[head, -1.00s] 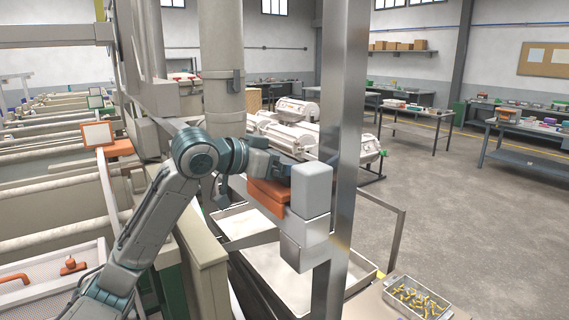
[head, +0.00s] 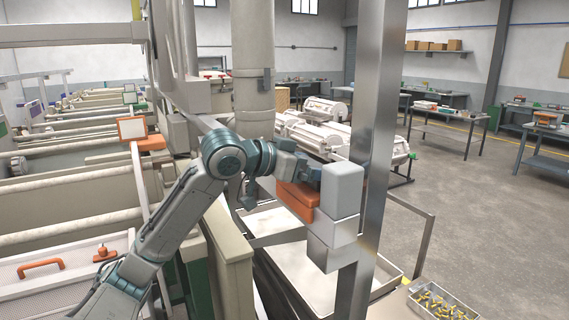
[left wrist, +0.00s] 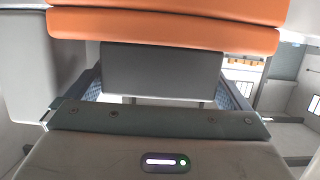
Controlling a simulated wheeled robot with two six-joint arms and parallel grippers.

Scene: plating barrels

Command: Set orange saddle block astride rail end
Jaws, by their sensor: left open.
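The orange saddle block (head: 298,197) shows in the head view against a light grey beam (head: 331,240), beside a rounded grey block (head: 342,188). I cannot tell whether it straddles the beam. It fills the top of the left wrist view as two stacked orange bands (left wrist: 165,28). My left gripper (head: 303,170) is open, close above and behind the orange block in the head view. In the left wrist view a grey plate (left wrist: 160,70) lies below the orange bands, between the dark jaws. Contact is unclear. My right gripper is not in view.
A steel post (head: 372,150) stands just right of the block. A pale tray (head: 315,275) lies below. A bin of brass-coloured parts (head: 440,302) is at lower right. Tanks with an orange handle (head: 40,267) fill the left. Open floor lies to the right.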

